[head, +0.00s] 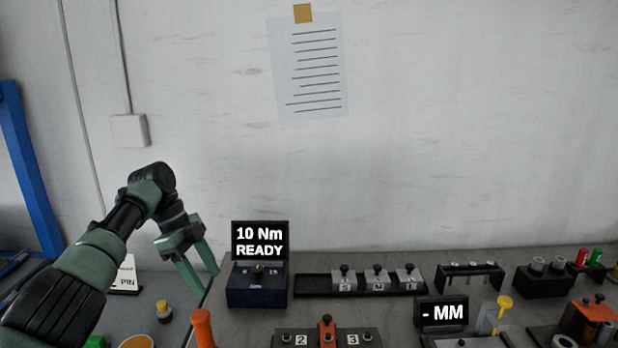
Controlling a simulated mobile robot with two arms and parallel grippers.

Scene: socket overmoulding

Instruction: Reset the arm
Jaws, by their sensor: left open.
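My left arm comes in from the left. My left gripper (203,281) is open and empty, its fingers pointing down beside the left edge of the workbench. It is to the left of the dark blue torque box (258,297), whose screen (260,240) reads "10 Nm READY". The gripper looks apart from the box. My right arm and gripper are not in view.
A rack with blocks S, M and L (376,280) stands right of the torque box. A fixture marked 2 and 3 (301,339), an orange handle (203,328) and a "- MM" display (442,313) are in front.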

